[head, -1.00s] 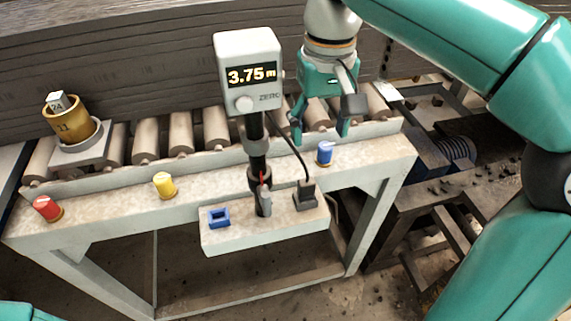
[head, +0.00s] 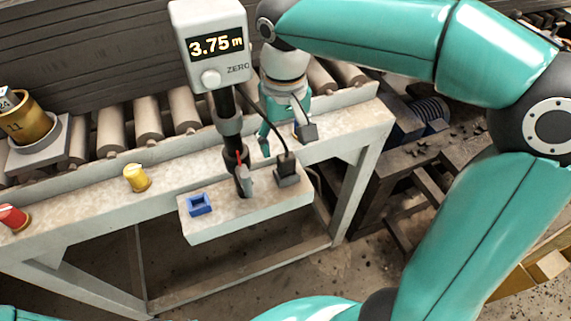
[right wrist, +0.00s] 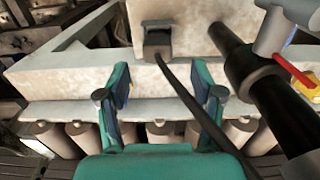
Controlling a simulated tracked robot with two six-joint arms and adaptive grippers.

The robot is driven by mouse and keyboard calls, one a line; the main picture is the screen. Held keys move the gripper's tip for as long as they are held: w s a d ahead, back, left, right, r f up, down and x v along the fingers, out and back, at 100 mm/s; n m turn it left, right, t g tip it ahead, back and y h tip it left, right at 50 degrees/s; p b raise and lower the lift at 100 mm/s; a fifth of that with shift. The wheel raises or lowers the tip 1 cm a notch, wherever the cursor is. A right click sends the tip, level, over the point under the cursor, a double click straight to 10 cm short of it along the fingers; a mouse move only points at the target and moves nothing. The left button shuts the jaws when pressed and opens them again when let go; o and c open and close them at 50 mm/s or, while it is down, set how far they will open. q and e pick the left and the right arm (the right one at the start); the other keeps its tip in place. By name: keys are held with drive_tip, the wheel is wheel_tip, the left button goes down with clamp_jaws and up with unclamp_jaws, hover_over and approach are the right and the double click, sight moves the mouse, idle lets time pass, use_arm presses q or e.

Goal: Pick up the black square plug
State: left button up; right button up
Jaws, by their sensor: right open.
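The black square plug (head: 287,174) sits on the right part of a pale block, with a black cable rising from it to the meter. In the right wrist view the plug (right wrist: 157,42) lies ahead, between the lines of the two fingers. My right gripper (head: 280,142) is just behind the plug, pointing down, partly hidden by the cable. In the right wrist view its teal fingers (right wrist: 160,82) are apart with nothing between them, and the plug is beyond the tips. My left gripper is not in view.
A meter (head: 213,45) reading 3.75 m stands on a dark post left of the plug. A blue square socket (head: 199,204) is on the block (head: 230,222). Yellow (head: 137,178) and red (head: 12,217) knobs line the bench. Rollers (head: 148,119) run behind.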

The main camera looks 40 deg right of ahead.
sight(286, 156)
drive_tip(key=shift+s+d+f, duration=0.1)
drive_tip(key=shift+f, duration=2.6)
drive_tip(key=c, duration=1.2)
drive_tip(key=shift+r, duration=0.15)
drive_tip(key=shift+c, duration=0.2)
